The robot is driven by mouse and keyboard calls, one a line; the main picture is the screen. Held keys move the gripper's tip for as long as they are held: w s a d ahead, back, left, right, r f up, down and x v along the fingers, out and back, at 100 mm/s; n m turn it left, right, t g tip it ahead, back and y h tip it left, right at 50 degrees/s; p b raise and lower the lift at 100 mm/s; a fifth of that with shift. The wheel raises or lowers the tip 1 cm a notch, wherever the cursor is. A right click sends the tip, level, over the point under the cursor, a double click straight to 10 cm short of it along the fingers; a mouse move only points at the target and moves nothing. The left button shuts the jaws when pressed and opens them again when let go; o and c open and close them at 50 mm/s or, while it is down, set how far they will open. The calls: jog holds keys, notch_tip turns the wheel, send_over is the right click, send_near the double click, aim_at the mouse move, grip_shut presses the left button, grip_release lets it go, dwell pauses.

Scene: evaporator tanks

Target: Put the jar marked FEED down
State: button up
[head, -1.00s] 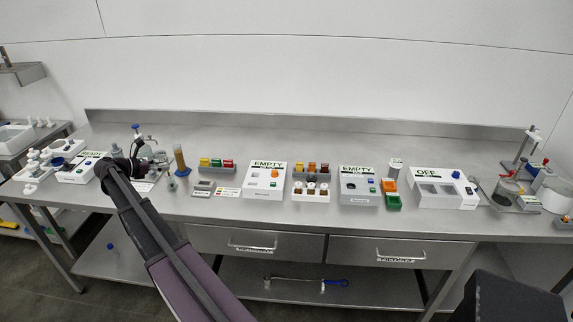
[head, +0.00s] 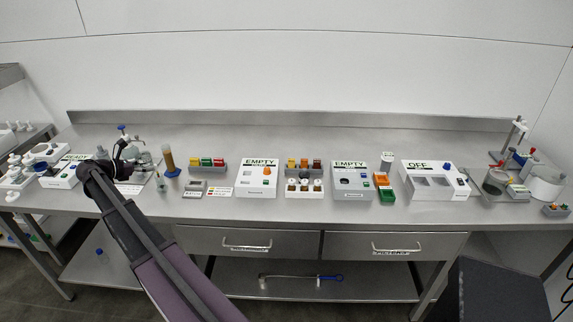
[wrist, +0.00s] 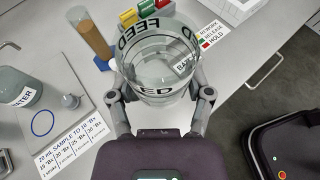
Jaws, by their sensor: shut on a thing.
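My gripper (wrist: 161,99) is shut around a clear glass jar marked FEED (wrist: 155,72) in the wrist view, with one finger on each side. The jar looks empty; labels behind show through its glass. It appears upright over the steel bench, but I cannot tell whether its base touches the top. In the head view my gripper (head: 118,158) is over the left part of the bench (head: 219,219), and my wrist hides much of what is there; the jar is hard to make out.
An amber cylinder (wrist: 91,36) and coloured blocks (wrist: 146,10) stand beyond. In the head view, white boxes (head: 258,187) line the bench.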

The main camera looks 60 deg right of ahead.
jog(key=s+a+f+m+g+b, duration=0.1)
jog(key=s+a+f+b, duration=0.9)
jog(key=a, duration=0.4)
jog(key=shift+s+f+g+b, duration=0.3)
jog(key=shift+f+g, duration=0.1)
jog(key=shift+f, duration=0.1)
jog(key=shift+d, duration=0.1)
jog(key=b, duration=0.1)
send_over(174, 207)
jog(key=a, duration=0.1)
jog(key=shift+s+a+f, duration=0.1)
jog(key=shift+s+f, duration=0.05)
jog(key=shift+f, duration=0.55)
jog(key=shift+d, duration=0.45)
jog(key=shift+d+f+b, duration=0.2)
jog(key=shift+f+b, duration=0.15)
jog(key=shift+b, duration=0.25)
notch_tip(174, 207, down, 3)
jog(key=b, duration=0.3)
